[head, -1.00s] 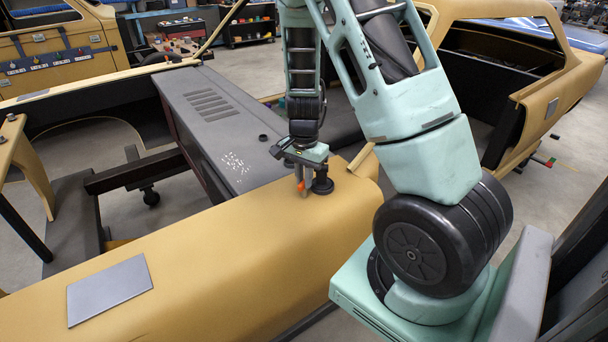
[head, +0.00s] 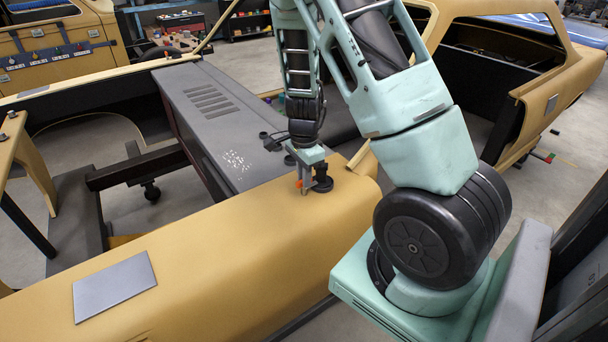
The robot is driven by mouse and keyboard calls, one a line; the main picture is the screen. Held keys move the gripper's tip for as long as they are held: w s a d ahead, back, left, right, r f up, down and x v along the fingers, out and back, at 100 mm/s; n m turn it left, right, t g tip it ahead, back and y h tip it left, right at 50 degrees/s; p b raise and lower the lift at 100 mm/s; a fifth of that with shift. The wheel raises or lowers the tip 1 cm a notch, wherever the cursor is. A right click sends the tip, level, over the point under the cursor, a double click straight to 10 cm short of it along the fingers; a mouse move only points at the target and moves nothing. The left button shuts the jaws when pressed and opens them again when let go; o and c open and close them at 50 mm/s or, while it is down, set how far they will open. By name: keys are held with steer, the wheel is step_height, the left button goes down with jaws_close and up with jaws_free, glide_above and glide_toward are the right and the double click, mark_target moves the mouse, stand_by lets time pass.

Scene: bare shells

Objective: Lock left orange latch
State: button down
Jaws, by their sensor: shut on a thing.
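The orange latch (head: 299,184) shows as a small orange spot on top of the tan body shell panel (head: 230,235), near its right end. My gripper (head: 304,188) points down at it from above, its grey fingers closed around or against it. The fingers hide most of the latch, so its exact angle cannot be told. A black round fitting (head: 322,182) stands on the panel just right of the fingers.
A dark grey hood-like panel (head: 205,120) with slots lies behind the gripper. A flat grey plate (head: 115,287) sits on the tan panel at the lower left. An open frame with dark beams (head: 135,167) is at the left. Another tan shell (head: 545,100) stands at the right.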

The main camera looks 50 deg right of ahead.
steer(key=c, duration=1.4)
jaws_free()
steer(key=shift+c, duration=0.2)
steer(key=shift+r, duration=0.1)
step_height(320, 180, up, 17)
steer(key=b, duration=0.1)
steer(key=shift+r, duration=0.15)
